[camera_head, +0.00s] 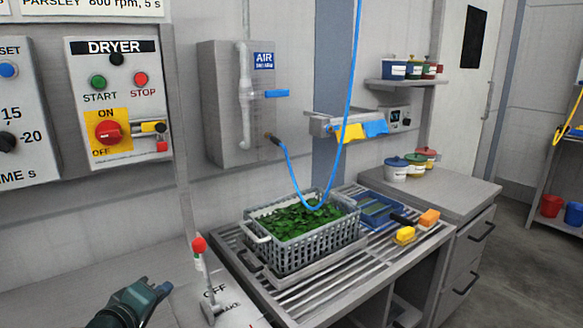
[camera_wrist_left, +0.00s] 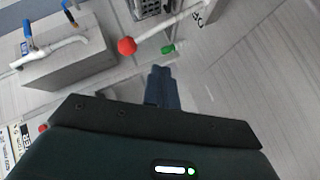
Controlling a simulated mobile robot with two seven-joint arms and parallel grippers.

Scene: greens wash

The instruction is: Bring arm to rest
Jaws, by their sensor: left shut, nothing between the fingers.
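My left gripper (camera_head: 159,290) is at the lower left of the head view, beside the red-knobbed lever (camera_head: 199,245) and apart from it. Its dark fingers are closed together with nothing between them. In the left wrist view the closed fingers of the left gripper (camera_wrist_left: 162,85) point up the picture, and the lever's red knob (camera_wrist_left: 127,46) shows beyond them to the left. My right gripper is not in either view.
A grey crate of green leaves (camera_head: 259,241) stands on a slatted rack (camera_head: 292,299). A blue hose (camera_head: 349,90) hangs over it. The dryer panel (camera_head: 118,100) is on the wall at left. Yellow and orange blocks lie at the rack's right. A counter (camera_head: 455,187) with lidded pots stands behind.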

